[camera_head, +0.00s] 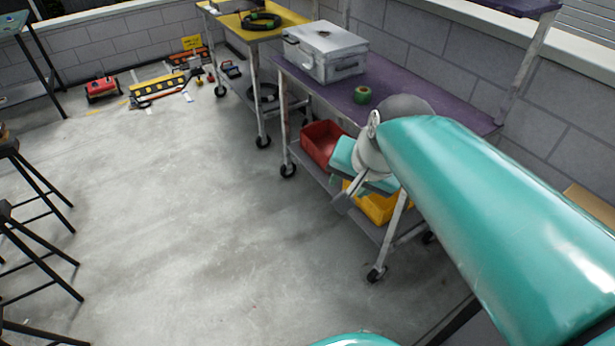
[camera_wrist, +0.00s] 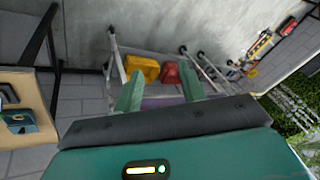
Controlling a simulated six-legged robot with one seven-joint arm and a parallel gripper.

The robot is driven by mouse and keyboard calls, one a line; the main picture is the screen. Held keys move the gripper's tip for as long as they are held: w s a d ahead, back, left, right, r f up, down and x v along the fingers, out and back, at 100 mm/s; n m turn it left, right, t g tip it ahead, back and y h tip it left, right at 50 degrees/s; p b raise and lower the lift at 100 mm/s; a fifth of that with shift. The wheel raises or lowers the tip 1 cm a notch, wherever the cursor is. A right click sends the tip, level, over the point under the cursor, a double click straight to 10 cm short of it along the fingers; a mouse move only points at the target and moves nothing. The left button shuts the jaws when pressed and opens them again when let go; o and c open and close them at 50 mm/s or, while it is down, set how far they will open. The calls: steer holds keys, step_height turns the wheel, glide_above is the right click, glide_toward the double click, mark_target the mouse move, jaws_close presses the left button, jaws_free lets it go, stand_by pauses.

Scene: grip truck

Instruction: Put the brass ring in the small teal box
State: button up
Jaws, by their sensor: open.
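My gripper (camera_head: 350,190) hangs beside the lower shelf of the purple-topped cart in the head view, partly hidden by my teal arm. In the wrist view its two green fingers (camera_wrist: 160,76) stand apart with nothing between them. I cannot pick out a brass ring in either view. A small teal object (camera_wrist: 18,122) sits on a light wooden surface at the left edge of the wrist view; I cannot tell for sure whether it is the small teal box.
The purple-topped cart (camera_head: 398,93) carries a grey metal case (camera_head: 326,52) and a green roll (camera_head: 362,94). Its lower shelf holds a red bin (camera_head: 322,143) and a yellow bin (camera_head: 378,208). Dark stools (camera_head: 35,180) stand left. The concrete floor (camera_head: 190,210) between is clear.

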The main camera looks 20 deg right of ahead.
steer(key=s+a+n, duration=0.4)
steer(key=a+n, duration=0.3)
steer(key=n, duration=0.1)
steer(key=shift+s, duration=0.3)
steer(key=shift+c, duration=0.4)
steer(key=shift+d, duration=0.25)
